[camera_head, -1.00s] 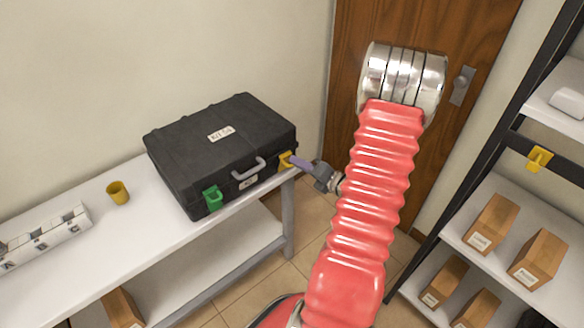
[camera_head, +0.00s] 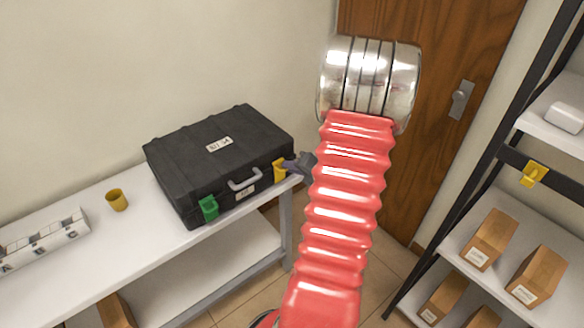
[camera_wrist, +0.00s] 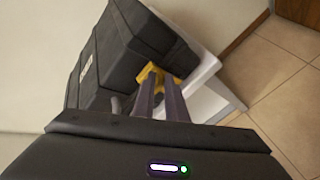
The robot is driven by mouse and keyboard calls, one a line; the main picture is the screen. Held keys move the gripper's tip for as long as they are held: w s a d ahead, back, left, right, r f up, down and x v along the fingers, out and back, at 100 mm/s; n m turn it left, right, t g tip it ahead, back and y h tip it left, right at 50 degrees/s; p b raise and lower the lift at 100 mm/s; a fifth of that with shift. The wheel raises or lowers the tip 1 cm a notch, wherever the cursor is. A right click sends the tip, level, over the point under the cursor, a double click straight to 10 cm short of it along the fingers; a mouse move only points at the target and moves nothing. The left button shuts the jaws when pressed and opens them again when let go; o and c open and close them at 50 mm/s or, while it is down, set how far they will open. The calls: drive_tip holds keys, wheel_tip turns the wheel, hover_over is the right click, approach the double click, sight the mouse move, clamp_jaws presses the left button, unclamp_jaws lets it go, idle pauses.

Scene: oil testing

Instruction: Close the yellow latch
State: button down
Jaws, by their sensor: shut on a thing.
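A black case (camera_head: 220,155) lies with its lid down on the white table (camera_head: 130,240). The yellow latch (camera_head: 279,170) is on the case's front face near the right corner, and a green latch (camera_head: 208,208) is near the left corner. My gripper (camera_head: 287,165) reaches the yellow latch from the right. In the wrist view, the yellow latch (camera_wrist: 150,73) shows at the tips of the two fingers of my gripper (camera_wrist: 160,82), which are shut on it. The fingers and the red arm hide part of the latch and wrist.
A grey handle (camera_head: 244,180) sits between the latches. A yellow cup (camera_head: 117,200) and a white rack (camera_head: 42,241) stand on the table to the left. A dark shelf with brown boxes (camera_head: 490,240) is at the right, and a wooden door (camera_head: 425,110) is behind.

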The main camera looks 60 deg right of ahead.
drive_tip(key=shift+s+f, duration=0.1)
drive_tip(key=c, duration=1.8)
unclamp_jaws()
drive_tip(key=v, duration=1.3)
drive_tip(key=shift+s+r, duration=0.2)
drive_tip(key=shift+s, duration=0.15)
drive_tip(key=shift+a, duration=0.1)
